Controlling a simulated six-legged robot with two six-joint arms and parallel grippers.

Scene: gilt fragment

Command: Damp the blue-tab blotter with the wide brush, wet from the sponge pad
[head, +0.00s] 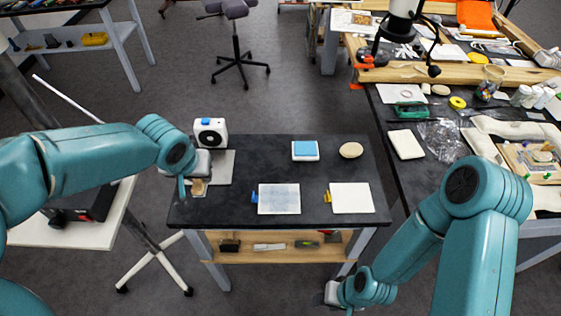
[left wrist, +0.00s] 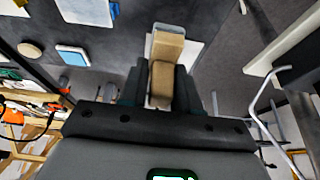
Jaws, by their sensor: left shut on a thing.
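The blue-tab blotter (head: 279,199) lies flat at the table's front middle; its sheet looks mottled grey-blue, darker than the plain white yellow-tab blotter (head: 351,198) to its right. The sponge pad (head: 305,150), blue in a white tray, sits behind them and also shows in the left wrist view (left wrist: 73,56). My left gripper (head: 198,180) is at the table's left side, shut on the tan wide brush (left wrist: 166,60), over or near a pale sheet (head: 219,166); contact cannot be told. My right gripper (head: 333,292) hangs low before the table, its fingers unclear.
A white device with a dark round face (head: 210,132) stands behind my left gripper. A round wooden disc (head: 351,150) lies right of the sponge pad. A cluttered workbench (head: 396,163) stands at the right. The middle of the dark table (head: 250,158) is clear.

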